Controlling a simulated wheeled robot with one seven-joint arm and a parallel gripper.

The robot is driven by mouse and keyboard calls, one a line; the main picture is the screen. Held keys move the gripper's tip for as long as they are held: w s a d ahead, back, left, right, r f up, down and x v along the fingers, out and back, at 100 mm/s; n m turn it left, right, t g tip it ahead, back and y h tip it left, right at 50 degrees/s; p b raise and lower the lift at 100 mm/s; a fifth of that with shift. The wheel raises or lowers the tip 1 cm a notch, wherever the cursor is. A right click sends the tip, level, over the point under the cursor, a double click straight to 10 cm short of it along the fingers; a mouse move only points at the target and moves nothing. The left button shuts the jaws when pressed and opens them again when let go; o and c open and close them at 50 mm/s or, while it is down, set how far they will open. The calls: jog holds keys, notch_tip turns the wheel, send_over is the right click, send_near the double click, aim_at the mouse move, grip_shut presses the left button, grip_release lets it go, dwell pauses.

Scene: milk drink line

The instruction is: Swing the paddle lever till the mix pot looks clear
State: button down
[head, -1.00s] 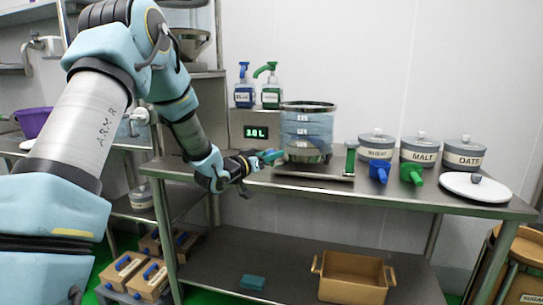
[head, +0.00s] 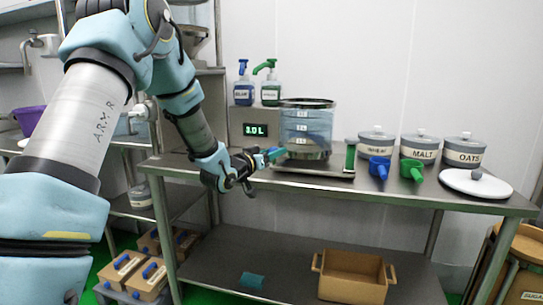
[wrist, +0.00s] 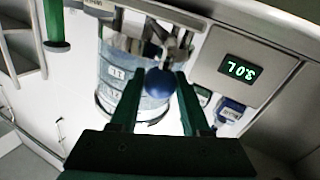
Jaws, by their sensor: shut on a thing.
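The mix pot (head: 306,118) is a clear cylinder with a dark rim and white marks, standing on a metal stand on the table. Its contents look bluish-grey and uneven, with a darker patch inside. The paddle lever's round blue knob (wrist: 160,83) sits between the green fingers of my gripper (wrist: 157,90) in the wrist view. My gripper (head: 272,155) is shut on the knob, just left of the pot's base in the head view. The lever's rod is mostly hidden there. The pot also shows in the wrist view (wrist: 118,72).
A display (head: 255,130) reads 3.0 L. Two pump bottles (head: 243,92) stand behind. Blue (head: 379,167) and green (head: 411,170) scoops, lidded canisters (head: 419,148) and a white lid (head: 476,184) are to the right. A green upright (head: 350,157) stands beside the pot.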

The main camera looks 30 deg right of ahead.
jog(key=s+t+b, duration=0.1)
jog(key=s+d+n+t+y+b, duration=0.1)
jog(key=s+n+t+y+b, duration=0.1)
jog(key=b, duration=0.1)
jog(key=shift+s+d+f, duration=0.2)
jog(key=shift+s+d, duration=0.05)
jog(key=shift+s, duration=0.05)
jog(key=s+d+b, duration=0.1)
jog(key=s+d+n+t+b, duration=0.1)
jog(key=shift+s+y, duration=0.4)
jog(key=shift+s+d+n+t+y+b, duration=0.3)
jog(key=shift+n+t+b, duration=0.1)
jog(key=shift+n, duration=0.1)
jog(key=s+d, duration=0.1)
jog(key=d, duration=0.1)
jog(key=s+d+b, duration=0.1)
jog(key=d, duration=0.1)
jog(key=s+d+b, duration=0.1)
jog(key=d, duration=0.1)
jog(key=shift+s+d+r, duration=0.1)
jog(key=shift+s+r, duration=0.1)
jog(key=shift+s, duration=0.1)
jog(key=shift+s+d+b, duration=0.25)
jog(key=shift+d+b, duration=0.1)
jog(key=shift+d, duration=0.9)
jog(key=shift+c, duration=1.9)
grip_release()
